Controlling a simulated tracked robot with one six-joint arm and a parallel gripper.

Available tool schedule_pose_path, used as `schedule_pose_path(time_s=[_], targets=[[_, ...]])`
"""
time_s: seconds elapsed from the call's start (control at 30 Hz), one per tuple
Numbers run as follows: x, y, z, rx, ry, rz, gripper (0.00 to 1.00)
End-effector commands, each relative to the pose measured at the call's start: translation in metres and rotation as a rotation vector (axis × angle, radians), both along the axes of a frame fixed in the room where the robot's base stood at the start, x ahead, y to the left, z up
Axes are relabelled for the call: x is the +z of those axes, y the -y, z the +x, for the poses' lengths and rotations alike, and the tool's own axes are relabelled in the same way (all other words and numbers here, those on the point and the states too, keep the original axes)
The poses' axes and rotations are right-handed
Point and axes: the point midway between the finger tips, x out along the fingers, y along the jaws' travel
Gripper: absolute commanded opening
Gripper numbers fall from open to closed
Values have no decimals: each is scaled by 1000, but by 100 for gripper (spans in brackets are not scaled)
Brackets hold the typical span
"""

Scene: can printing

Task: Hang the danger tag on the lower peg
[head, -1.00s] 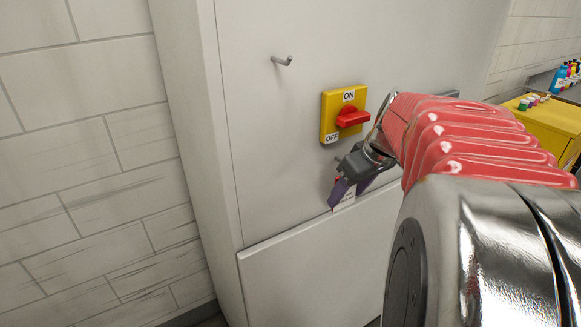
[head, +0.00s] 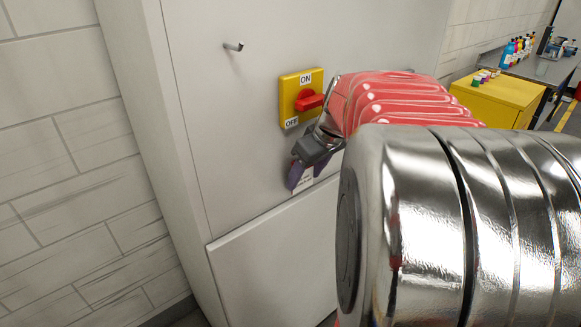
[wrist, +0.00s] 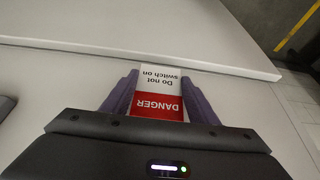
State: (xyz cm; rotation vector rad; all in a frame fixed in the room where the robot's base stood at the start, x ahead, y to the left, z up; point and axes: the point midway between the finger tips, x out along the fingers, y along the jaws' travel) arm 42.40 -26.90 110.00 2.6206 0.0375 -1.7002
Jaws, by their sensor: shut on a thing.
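The danger tag (wrist: 160,90) is a white and red card reading "DANGER" and "Do not switch on", upside down in the wrist view. My gripper (wrist: 160,92) is shut on the tag, with a purple finger at each side of it. In the head view my gripper (head: 301,177) is low in front of the grey cabinet, below the switch, and a small part of the tag (head: 303,184) shows beside the fingers. One bare peg (head: 234,46) sticks out of the cabinet at upper left, well above my gripper. No lower peg can be made out; my arm covers part of the panel.
A yellow switch plate (head: 300,84) with a red handle, marked ON and OFF, is just above my gripper. A ledge (head: 215,247) crosses the cabinet below. A yellow cabinet (head: 505,100) with small pots stands at the right. A tiled wall (head: 60,190) is at left.

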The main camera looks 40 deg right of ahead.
Motion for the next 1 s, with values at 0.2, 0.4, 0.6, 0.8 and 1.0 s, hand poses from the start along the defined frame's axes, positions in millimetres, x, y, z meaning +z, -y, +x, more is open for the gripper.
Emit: schedule_pose_path(time_s=[0.2,0.4,0.6,0.8,1.0], targets=[[0,0,0,0,0,0,29],[0,0,0,0,0,0,60],[0,0,0,-1,0,0,74],[0,0,0,-1,0,0,76],[5,1,-2,-1,1,0,76]])
